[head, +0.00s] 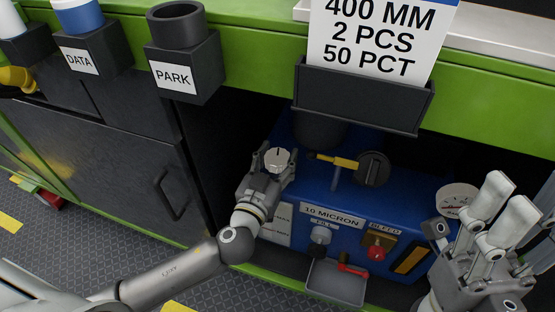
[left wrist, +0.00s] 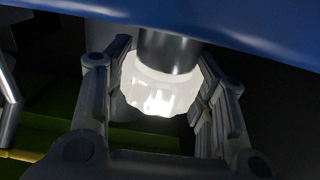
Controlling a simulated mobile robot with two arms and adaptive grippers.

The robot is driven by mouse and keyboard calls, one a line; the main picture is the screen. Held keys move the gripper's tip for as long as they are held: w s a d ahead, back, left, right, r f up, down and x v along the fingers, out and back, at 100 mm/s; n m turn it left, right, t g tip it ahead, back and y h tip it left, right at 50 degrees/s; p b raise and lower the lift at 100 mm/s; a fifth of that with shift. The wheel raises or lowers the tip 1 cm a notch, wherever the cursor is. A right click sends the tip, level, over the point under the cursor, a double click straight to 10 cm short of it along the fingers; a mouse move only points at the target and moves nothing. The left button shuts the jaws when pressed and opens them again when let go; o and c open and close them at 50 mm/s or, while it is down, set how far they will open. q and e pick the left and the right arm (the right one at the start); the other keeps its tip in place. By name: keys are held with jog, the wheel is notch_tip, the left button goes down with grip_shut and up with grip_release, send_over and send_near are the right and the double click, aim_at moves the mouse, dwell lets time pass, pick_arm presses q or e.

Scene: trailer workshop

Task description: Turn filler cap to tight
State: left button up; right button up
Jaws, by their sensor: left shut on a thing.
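A pale ribbed cap (head: 278,157) with a line mark on top, apparently the filler cap, stands at the left end of the blue unit (head: 308,180). My left gripper (head: 275,160) is shut around it, coming in from the left. In the left wrist view the cap (left wrist: 160,88) sits on a dark neck between the fingers (left wrist: 160,100). The cap's lower part is hidden in the head view. I cannot read a tight mark. My right gripper (head: 478,215) is at the right, its fingers apart, holding nothing visible.
A black knob (head: 373,168) and a yellow lever (head: 335,161) are on the unit's top. A sign holder (head: 362,97) overhangs it. A red knob (head: 376,253), a gauge (head: 458,198) and a small grey tray (head: 335,284) are at the front. The PARK holder (head: 184,70) is at upper left.

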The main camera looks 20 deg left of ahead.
pick_arm(q)
jog(key=shift+m+g+h, duration=0.4)
jog(key=shift+m+h, duration=1.1)
jog(key=shift+h, duration=0.8)
jog(key=o, duration=1)
jog(key=shift+o, duration=0.2)
jog(key=v, duration=1.2)
